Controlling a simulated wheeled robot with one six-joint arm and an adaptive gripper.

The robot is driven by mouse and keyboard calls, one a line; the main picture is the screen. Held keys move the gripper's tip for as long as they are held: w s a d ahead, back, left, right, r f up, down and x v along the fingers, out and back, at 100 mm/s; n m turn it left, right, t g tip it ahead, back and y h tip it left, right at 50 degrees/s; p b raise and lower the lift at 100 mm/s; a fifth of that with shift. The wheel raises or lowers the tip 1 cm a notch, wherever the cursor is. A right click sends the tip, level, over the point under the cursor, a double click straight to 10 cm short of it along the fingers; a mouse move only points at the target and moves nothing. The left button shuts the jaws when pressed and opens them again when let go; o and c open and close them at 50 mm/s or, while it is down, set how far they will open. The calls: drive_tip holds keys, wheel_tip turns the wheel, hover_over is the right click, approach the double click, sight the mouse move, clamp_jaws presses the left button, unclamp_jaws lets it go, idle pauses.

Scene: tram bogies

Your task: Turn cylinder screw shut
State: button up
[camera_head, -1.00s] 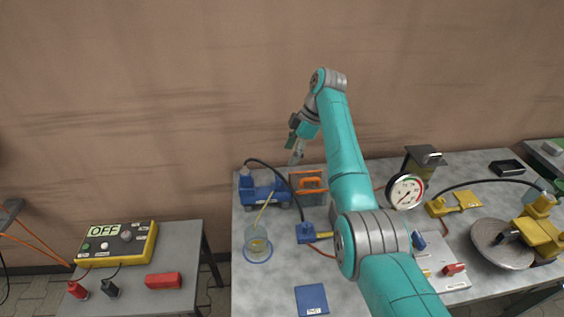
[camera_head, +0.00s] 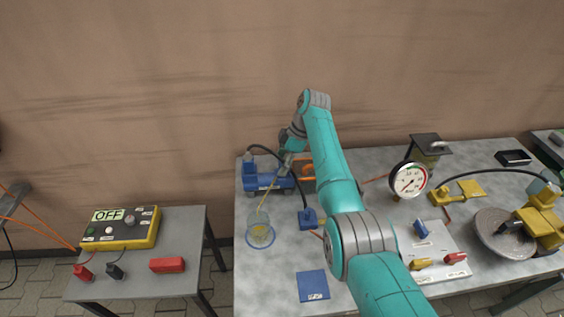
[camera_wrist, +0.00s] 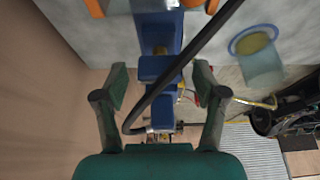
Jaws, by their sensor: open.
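The blue cylinder unit (camera_head: 262,182) stands at the back left of the grey table, with a black hose arching from it. The wrist view shows blue blocks (camera_wrist: 160,110) of it between and beyond my fingers, the black hose (camera_wrist: 186,62) crossing in front. My gripper (camera_wrist: 160,84) is open, one finger on each side of the blue part, with nothing held. In the head view my gripper (camera_head: 284,166) is just above the right part of the cylinder unit. I cannot make out the screw itself, nor whether a finger touches the unit.
A clear cup (camera_head: 260,238) with yellowish fluid and a thin tube stands in front of the cylinder; it also shows in the wrist view (camera_wrist: 262,66). An orange-handled item (camera_head: 308,172), a pressure gauge (camera_head: 409,180) and a blue pad (camera_head: 312,286) are on the table.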

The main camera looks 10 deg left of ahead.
drive_tip(key=shift+c, duration=0.3)
drive_tip(key=c, duration=1.1)
drive_tip(key=m+t, duration=0.1)
drive_tip(key=m, duration=0.3)
drive_tip(key=shift+s+m+t, duration=0.1)
drive_tip(key=shift+m+t, duration=0.3)
drive_tip(key=m+t, duration=0.1)
drive_tip(key=m, duration=0.3)
drive_tip(key=shift+a+m+t, duration=0.1)
drive_tip(key=shift+m+t, duration=0.2)
drive_tip(key=shift+t, duration=0.1)
drive_tip(key=m+t+h, duration=0.1)
drive_tip(key=m, duration=0.3)
drive_tip(key=shift+m+t+h, duration=0.5)
drive_tip(key=shift+m+h, duration=0.4)
drive_tip(key=shift+m, duration=1.3)
